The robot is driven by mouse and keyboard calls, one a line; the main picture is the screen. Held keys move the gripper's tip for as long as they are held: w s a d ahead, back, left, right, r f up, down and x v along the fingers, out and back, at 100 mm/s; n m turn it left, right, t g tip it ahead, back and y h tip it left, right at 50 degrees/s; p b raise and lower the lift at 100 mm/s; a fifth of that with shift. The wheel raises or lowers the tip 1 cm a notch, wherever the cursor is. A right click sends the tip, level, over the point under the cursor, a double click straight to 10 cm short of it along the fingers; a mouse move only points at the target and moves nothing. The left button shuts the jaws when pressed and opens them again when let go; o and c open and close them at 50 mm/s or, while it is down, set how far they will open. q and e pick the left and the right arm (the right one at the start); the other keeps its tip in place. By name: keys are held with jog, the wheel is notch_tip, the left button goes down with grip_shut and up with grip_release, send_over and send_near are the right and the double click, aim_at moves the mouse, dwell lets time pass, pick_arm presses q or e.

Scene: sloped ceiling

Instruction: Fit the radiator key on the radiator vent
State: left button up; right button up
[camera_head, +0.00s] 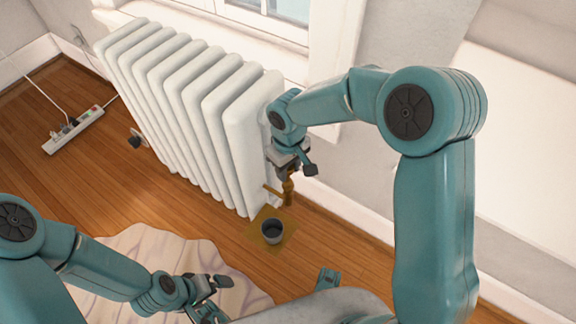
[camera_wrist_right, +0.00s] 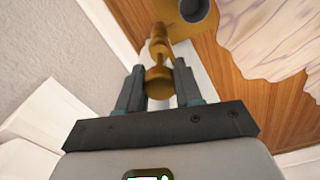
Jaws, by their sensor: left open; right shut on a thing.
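The white ribbed radiator (camera_head: 190,110) stands under the window. My right gripper (camera_head: 292,168) is beside its right end, shut on the brass radiator key (camera_wrist_right: 158,80). The key points down between the fingers in the right wrist view, and also shows in the head view (camera_head: 288,188). A brass bar (camera_head: 272,190) reaches left from there towards the radiator; I cannot tell whether it is part of the key or the vent. I cannot make out the vent for certain or any contact with it. My left gripper (camera_head: 210,288) is open and empty, low over the cloth.
A dark grey cup (camera_head: 272,231) stands on a yellow mat (camera_head: 254,232) on the wooden floor below the right gripper. A pale crumpled cloth (camera_head: 150,245) lies in front of the radiator. A power strip (camera_head: 75,130) lies at the left. A wall is close on the right.

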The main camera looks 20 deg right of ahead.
jog(key=shift+f+b, duration=0.9)
jog(key=shift+f, duration=0.5)
jog(key=o, duration=1.2)
jog(key=shift+c, duration=0.2)
notch_tip(320, 180, up, 16)
jog(key=p, duration=0.6)
jog(key=shift+s+r+p, duration=0.15)
jog(key=shift+p, duration=0.15)
jog(key=shift+d, duration=0.1)
